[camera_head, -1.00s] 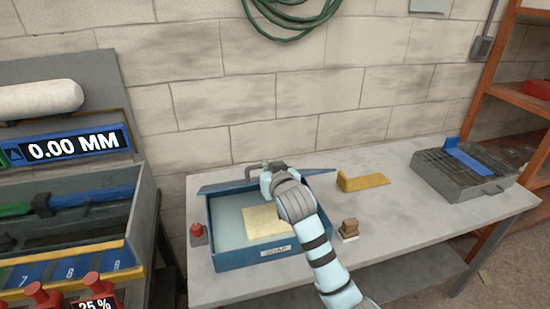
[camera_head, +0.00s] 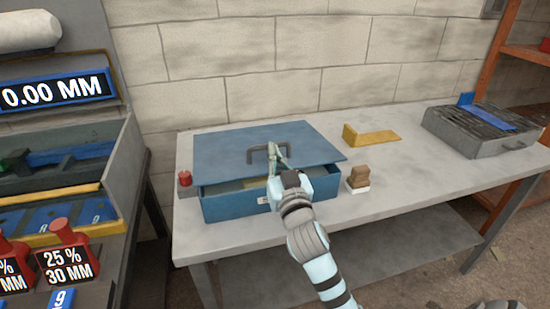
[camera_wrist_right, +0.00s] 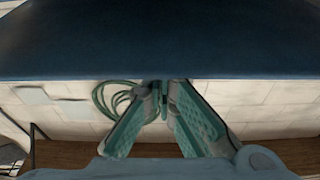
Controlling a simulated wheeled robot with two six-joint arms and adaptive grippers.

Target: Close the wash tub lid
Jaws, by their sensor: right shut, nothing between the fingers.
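The blue wash tub (camera_head: 232,208) stands on the bench. Its flat blue lid (camera_head: 222,148) is tilted down over it, with a gap at the front edge through which a pale yellow thing (camera_head: 256,183) inside shows. A grey handle (camera_head: 300,152) stands on the lid. My right gripper (camera_head: 276,152) is shut and empty at the lid's front part, by the handle; whether it touches is unclear. In the right wrist view the dark blue lid (camera_wrist_right: 160,40) spans the top, just beyond the fingertips (camera_wrist_right: 162,88). My left gripper is not in view.
A red-topped item (camera_head: 185,179) is left of the tub, and a brown brush-like block (camera_head: 358,178) is right of it. A yellow bracket (camera_head: 370,136) and a grey case (camera_head: 480,130) lie further right. The bench (camera_head: 410,175) is bare between them.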

